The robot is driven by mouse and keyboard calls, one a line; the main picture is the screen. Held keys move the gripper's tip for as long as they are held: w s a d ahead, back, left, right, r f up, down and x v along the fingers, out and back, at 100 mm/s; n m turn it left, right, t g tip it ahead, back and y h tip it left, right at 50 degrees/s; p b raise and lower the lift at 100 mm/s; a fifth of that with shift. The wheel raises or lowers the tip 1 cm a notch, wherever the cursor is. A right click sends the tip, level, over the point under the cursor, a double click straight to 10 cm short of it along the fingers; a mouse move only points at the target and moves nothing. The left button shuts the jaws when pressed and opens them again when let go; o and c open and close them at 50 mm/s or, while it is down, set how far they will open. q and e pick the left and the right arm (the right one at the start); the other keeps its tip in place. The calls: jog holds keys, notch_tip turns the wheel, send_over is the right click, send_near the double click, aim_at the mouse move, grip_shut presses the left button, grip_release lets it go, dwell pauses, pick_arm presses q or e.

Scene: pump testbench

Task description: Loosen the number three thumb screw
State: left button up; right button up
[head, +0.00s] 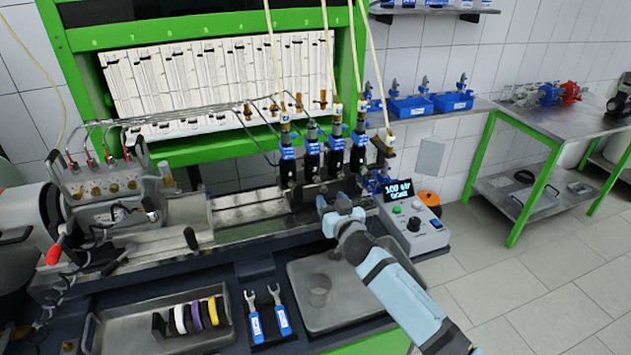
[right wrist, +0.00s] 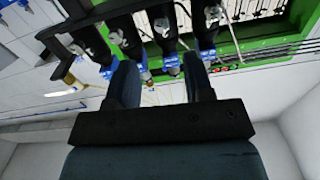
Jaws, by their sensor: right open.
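A row of several upright black injectors with blue labels (head: 336,143) stands on the bench rail in the head view. They also show across the top of the right wrist view (right wrist: 160,28). The thumb screws are too small to tell apart, and no number three is readable on them. My right gripper (head: 332,203) is open in front of and below the right part of the row. In the right wrist view its two fingers (right wrist: 160,64) point towards the injectors, with nothing visibly held between them. My left gripper is not in view.
A control box with a display (head: 412,218) stands close to the right of my right gripper. A grey tray with a small cup (head: 345,312) lies below my right arm. Two blue-handled wrenches (head: 267,315) and a tray of coloured rings (head: 135,322) lie in front. Hoses rise above the injectors.

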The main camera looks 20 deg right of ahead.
aim_at(318, 181)
jog(key=w, duration=0.9)
jog(key=shift+w+a, duration=0.1)
jog(key=shift+a, duration=0.25)
grip_shut()
